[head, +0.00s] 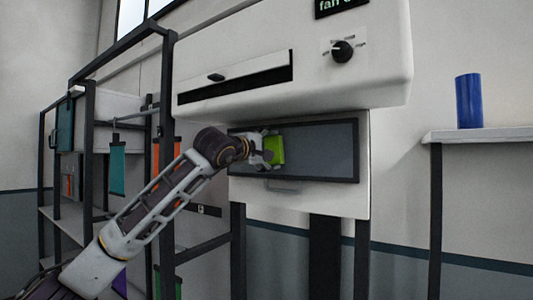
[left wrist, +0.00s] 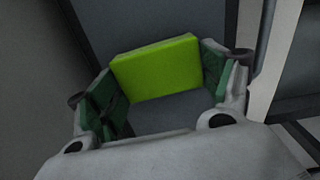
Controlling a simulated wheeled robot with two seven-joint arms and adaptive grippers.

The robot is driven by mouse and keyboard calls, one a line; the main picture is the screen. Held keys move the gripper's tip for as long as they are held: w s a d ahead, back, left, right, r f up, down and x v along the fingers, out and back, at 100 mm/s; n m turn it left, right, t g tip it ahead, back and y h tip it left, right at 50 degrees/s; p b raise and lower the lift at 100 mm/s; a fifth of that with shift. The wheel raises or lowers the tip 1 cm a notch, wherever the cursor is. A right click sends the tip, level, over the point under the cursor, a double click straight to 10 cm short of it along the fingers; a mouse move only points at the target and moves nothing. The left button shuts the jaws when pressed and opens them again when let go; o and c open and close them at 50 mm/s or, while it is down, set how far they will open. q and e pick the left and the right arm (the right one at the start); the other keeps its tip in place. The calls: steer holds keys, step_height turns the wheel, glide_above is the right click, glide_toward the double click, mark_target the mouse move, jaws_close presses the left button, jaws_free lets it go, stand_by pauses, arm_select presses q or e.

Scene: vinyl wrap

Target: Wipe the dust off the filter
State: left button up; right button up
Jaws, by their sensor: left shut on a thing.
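The filter (head: 322,150) is a dark grey rectangular panel in a black frame, upright on the front of the white machine. No separate dust patches can be made out on it at this size. My left gripper (head: 264,151) is shut on a bright green sponge (head: 275,150) in front of the filter's left part. In the left wrist view the sponge (left wrist: 157,69) sits between the green-padded fingers, with the grey filter face behind it. Whether the sponge touches the filter cannot be told. My right gripper is not in view.
The white machine's hood (head: 290,75) juts out above the filter, with a slot and a black knob (head: 342,51). A handle (head: 284,187) is below the filter. A blue cylinder (head: 469,101) stands on a shelf (head: 480,135) at right. A dark rack (head: 170,200) stands at left.

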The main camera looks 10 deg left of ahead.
mark_target(280, 150)
arm_select(q)
steer(key=shift+d, duration=0.2)
steer(key=shift+s+d+b, duration=0.25)
steer(key=shift+d, duration=0.25)
steer(key=shift+s+d+b, duration=0.2)
steer(key=shift+d, duration=0.25)
steer(key=shift+s+d, duration=0.1)
steer(key=shift+d, duration=0.2)
steer(key=shift+d, duration=0.1)
steer(key=shift+s+d+b, duration=0.2)
steer(key=shift+d, duration=0.3)
steer(key=shift+s+d+b, duration=0.15)
steer(key=shift+d+b, duration=0.05)
steer(key=shift+d, duration=0.25)
steer(key=shift+s+d, duration=0.15)
steer(key=shift+d, duration=0.35)
